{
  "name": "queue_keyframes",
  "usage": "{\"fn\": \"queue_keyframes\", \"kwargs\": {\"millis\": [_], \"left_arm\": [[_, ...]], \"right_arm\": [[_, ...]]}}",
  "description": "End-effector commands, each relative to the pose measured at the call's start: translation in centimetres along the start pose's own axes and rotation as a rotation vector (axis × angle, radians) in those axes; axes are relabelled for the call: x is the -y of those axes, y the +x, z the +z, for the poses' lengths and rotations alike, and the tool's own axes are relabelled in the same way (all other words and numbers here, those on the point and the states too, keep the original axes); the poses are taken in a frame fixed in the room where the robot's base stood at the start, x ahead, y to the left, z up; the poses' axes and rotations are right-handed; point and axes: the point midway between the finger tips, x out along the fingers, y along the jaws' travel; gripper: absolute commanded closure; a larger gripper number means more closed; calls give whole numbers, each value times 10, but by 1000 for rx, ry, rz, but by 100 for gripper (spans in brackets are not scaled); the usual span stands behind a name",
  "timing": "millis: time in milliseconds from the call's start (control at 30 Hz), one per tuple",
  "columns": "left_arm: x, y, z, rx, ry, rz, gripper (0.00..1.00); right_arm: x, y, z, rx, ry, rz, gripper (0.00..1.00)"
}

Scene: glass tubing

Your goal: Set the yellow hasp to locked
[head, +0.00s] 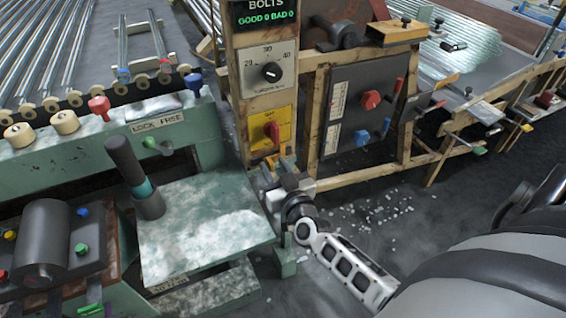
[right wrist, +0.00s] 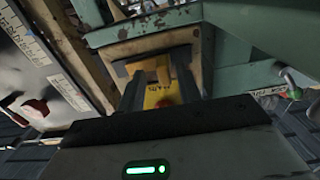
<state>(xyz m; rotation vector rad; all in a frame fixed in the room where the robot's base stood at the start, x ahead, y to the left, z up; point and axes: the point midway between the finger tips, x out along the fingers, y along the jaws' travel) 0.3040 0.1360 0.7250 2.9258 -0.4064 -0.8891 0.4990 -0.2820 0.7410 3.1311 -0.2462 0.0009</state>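A yellow plate (head: 283,126) with a red handle (head: 272,132) is on the wooden post, below the white dial panel; I take it for the yellow hasp. Its lettering is too small to read. My right gripper (head: 277,170) is just below and in front of it, apart from the red handle. In the right wrist view the gripper's two dark fingers (right wrist: 160,88) are spread, and yellow and red parts of the plate (right wrist: 152,97) show between them. I cannot tell whether the fingers touch anything. My left gripper is not in view.
A green machine with a "LOCK FREE" label (head: 157,121) and a green lever (head: 150,143) stands at left. A dark upright handle (head: 126,160) rises from its plate. A dark panel (head: 352,110) with red and blue knobs is right of the post.

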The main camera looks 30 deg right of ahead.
Motion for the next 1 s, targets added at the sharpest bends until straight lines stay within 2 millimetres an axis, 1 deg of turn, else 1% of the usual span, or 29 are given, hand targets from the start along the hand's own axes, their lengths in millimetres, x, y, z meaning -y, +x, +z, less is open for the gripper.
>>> {"fn": "queue_keyframes", "kwargs": {"millis": [167,300,500,633,700,800,1000], "left_arm": [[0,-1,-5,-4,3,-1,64],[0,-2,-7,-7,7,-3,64],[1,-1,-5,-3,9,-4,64],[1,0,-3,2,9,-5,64],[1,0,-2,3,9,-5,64],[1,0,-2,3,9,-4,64],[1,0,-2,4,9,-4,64]], "right_arm": [[0,-25,0,4,0,-1,65],[0,-58,0,5,0,0,65],[-1,-107,1,5,-1,1,65],[-1,-132,1,3,-1,2,65],[-1,-142,1,4,0,2,65],[-1,-152,0,2,-1,2,65],[-1,-158,0,1,-1,2,65]]}}
